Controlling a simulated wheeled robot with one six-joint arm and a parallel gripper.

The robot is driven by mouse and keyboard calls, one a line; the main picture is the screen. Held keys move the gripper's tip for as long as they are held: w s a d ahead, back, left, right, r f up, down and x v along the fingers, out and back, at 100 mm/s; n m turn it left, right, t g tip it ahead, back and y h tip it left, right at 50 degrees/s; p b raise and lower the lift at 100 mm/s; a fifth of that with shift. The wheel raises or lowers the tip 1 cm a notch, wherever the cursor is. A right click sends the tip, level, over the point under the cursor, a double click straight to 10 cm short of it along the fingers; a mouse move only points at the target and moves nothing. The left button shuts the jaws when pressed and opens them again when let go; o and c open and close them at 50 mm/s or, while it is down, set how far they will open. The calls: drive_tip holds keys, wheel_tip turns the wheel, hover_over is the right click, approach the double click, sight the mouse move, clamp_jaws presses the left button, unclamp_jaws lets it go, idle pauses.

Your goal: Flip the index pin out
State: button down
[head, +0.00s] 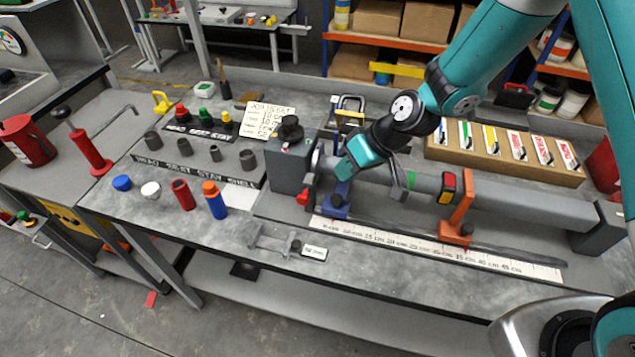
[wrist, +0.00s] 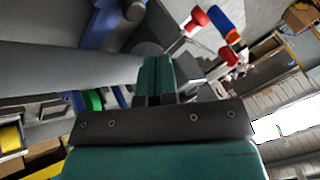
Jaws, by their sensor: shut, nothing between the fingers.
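A small red knob (head: 303,198), which looks like the index pin's handle, sticks out low at the right front of the dark grey headstock block (head: 290,165) in the head view. The pin's shaft is too small to make out. My gripper (head: 345,168) is just right of the block, over the blue bracket (head: 335,208) and against the view of the grey tube (head: 425,183). It is up and right of the red knob, apart from it. In the wrist view my teal fingers (wrist: 157,75) are together and empty.
An orange bracket (head: 457,222) supports the tube farther right. A ruler strip (head: 430,248) runs along the front. A blue bottle with an orange cap (head: 215,203) and a red cylinder (head: 182,195) stand left of the block. A grey metal piece (head: 272,239) lies in front.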

sight(304, 197)
drive_tip(key=p+x, duration=0.1)
drive_tip(key=x, duration=0.2)
drive_tip(key=shift+a+f, duration=0.2)
drive_tip(key=shift+a, duration=0.1)
drive_tip(key=shift+s+a+f+p, duration=0.1)
drive_tip(key=shift+s+a+p, duration=0.2)
drive_tip(key=shift+a+p, duration=0.2)
drive_tip(key=shift+s+a+f+p, duration=0.1)
drive_tip(key=shift+s+a+p, duration=0.2)
drive_tip(key=shift+a, duration=0.3)
drive_tip(key=shift+s+a+f+p, duration=0.2)
drive_tip(key=shift+s+a+p, duration=0.1)
drive_tip(key=shift+a, duration=0.35)
drive_tip(key=shift+s+a+b, duration=0.2)
drive_tip(key=shift+s+b, duration=0.05)
drive_tip(key=shift+s, duration=0.25)
drive_tip(key=shift+s+a+b, duration=0.2)
drive_tip(key=shift+s, duration=0.3)
